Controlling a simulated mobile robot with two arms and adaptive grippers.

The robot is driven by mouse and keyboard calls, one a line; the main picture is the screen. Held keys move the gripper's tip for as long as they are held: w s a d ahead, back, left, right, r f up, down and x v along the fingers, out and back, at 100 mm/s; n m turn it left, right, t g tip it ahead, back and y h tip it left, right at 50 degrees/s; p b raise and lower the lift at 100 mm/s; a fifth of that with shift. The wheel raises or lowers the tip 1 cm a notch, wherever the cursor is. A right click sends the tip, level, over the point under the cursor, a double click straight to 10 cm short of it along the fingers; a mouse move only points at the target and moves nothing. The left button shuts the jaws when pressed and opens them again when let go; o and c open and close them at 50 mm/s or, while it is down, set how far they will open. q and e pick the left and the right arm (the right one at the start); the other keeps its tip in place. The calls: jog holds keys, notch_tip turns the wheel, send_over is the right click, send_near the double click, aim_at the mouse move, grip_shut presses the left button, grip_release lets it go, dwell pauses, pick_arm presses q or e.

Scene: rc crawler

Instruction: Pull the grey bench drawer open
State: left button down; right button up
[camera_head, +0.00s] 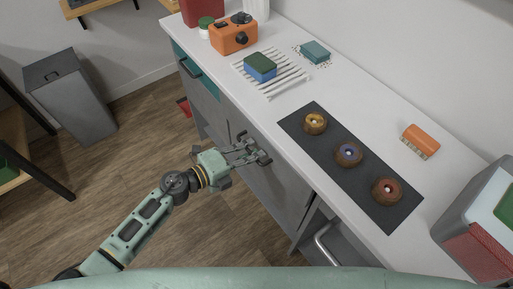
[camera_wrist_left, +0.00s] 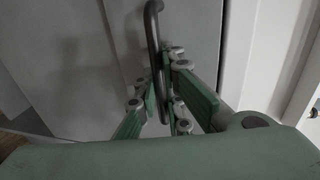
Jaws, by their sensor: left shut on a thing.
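My left gripper (camera_head: 255,151) is at the bench's grey front, just below the worktop edge. In the left wrist view its green-padded fingers (camera_wrist_left: 160,92) are on either side of a dark curved bar handle (camera_wrist_left: 153,40) and shut on it. The handle stands off a plain grey front panel (camera_wrist_left: 115,60). The grey front (camera_head: 272,188) also shows in the head view, where the gripper covers most of the handle. I see no clear gap of an open drawer at this panel. My right gripper is not in view.
The white worktop holds a black mat (camera_head: 330,172) with three ring-shaped items, an orange device (camera_head: 233,37), a white rack (camera_head: 285,85) with a blue-green sponge (camera_head: 260,66), and an orange brush (camera_head: 421,139). A grey bin (camera_head: 72,97) stands left. Wooden floor (camera_head: 150,135) before the bench is mostly clear.

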pick_arm(q)
jog(key=f+b+v, duration=0.1)
jog(key=f+v, duration=0.1)
jog(key=v, duration=0.8)
jog(key=f+v, duration=0.2)
jog(key=v, duration=0.8)
jog(key=shift+s+a+b, duration=0.4)
jog(key=shift+s+a, duration=0.05)
jog(key=shift+a, duration=0.15)
jog(key=shift+f, duration=0.1)
jog(key=c, duration=2.1)
grip_release()
